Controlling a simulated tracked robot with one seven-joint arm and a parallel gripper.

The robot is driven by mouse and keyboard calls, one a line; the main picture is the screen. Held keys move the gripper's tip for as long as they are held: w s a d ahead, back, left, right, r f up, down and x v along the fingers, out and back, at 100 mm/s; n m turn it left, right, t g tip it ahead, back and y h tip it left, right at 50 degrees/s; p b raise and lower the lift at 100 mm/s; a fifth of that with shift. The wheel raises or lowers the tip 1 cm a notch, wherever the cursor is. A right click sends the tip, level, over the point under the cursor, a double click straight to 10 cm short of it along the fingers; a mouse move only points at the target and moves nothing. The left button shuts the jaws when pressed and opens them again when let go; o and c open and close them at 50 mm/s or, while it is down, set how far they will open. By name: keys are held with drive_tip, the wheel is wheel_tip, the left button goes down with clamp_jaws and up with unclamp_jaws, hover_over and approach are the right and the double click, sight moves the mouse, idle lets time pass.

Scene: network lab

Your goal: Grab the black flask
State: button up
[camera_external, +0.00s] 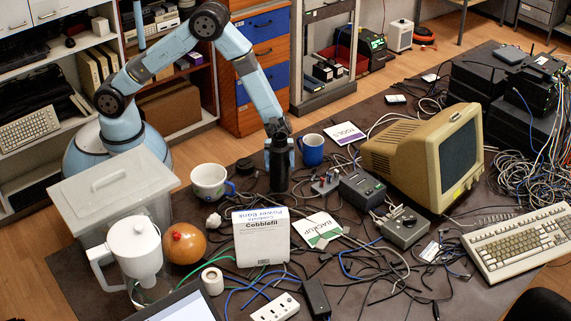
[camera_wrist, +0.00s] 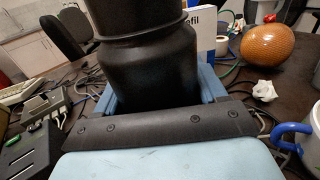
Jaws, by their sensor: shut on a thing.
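The black flask (camera_external: 279,168) stands upright near the middle of the dark table, between a white mug and a blue mug. My gripper (camera_external: 279,147) reaches down to it from behind and is shut on its upper part. In the wrist view the flask (camera_wrist: 150,65) fills the upper middle, between the blue fingers of my gripper (camera_wrist: 155,98). Its top runs out of that view. I cannot tell whether the flask's base touches the table.
A white mug (camera_external: 211,183) is left of the flask and a blue mug (camera_external: 311,150) right of it. A white box (camera_external: 262,238) stands in front. A grey device (camera_external: 361,190) and many cables lie to the right. An orange ball (camera_external: 184,244) is at front left.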

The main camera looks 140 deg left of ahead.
sight(271, 150)
drive_tip(key=s+r, duration=0.1)
drive_tip(key=r, duration=0.1)
drive_tip(key=s+d+r, duration=0.1)
drive_tip(key=s+r, duration=0.1)
drive_tip(key=s+d+r, duration=0.3)
drive_tip(key=s, duration=0.5)
drive_tip(key=shift+s+r, duration=0.15)
drive_tip(key=shift+r, duration=0.25)
